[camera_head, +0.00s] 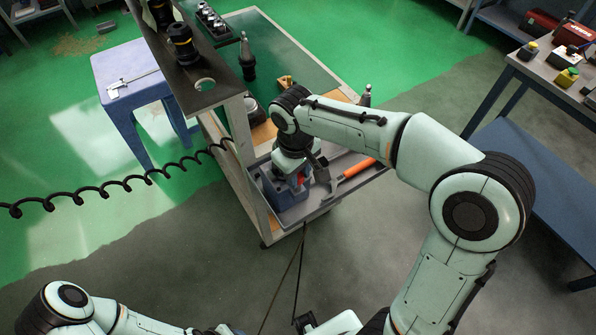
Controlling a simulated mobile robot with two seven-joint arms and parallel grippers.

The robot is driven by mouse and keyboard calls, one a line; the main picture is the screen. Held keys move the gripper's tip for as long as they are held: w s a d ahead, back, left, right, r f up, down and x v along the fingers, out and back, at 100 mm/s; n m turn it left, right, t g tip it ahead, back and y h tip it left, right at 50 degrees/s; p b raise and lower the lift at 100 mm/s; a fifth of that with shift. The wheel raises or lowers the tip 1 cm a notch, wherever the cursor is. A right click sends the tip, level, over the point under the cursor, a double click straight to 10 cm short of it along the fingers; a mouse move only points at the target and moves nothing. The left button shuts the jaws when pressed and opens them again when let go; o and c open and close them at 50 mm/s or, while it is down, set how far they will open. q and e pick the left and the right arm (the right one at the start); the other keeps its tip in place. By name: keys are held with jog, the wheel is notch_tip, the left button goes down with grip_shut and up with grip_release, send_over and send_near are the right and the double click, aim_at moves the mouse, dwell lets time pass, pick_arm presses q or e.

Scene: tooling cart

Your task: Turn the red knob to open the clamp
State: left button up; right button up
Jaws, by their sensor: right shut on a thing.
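The clamp appears to be the blue-grey block (278,190) in the grey tray at the cart's near end. A small patch of the red knob (299,180) shows at its top. My right gripper (301,177) reaches down from above and is shut on the knob. My gripper and wrist hide most of the knob, and I cannot tell how far it is turned or how wide the clamp's jaws stand. My left arm shows at the bottom left, but its gripper cannot be made out.
An orange-handled tool (355,169) lies in the tray, right of the clamp. A shelf (200,93) with black tool holders rises at the cart's left. A blue stool (128,65) bears a caliper. A coiled black cable (120,183) crosses at left. A workbench (540,70) stands at right.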

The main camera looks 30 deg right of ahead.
jog(key=shift+r, duration=0.1)
dwell(0.3)
jog(key=o, duration=0.8)
jog(key=shift+c, duration=0.2)
pick_arm(q)
jog(key=w+r+p, duration=0.2)
jog(key=r, duration=0.1)
jog(key=shift+w, duration=0.2)
pick_arm(e)
notch_tip(320, 180, up, 13)
jog(key=shift+a+r, duration=0.15)
jog(key=shift+a, duration=0.15)
pick_arm(q)
jog(key=shift+s, duration=0.1)
pick_arm(e)
jog(key=shift+s, duration=0.1)
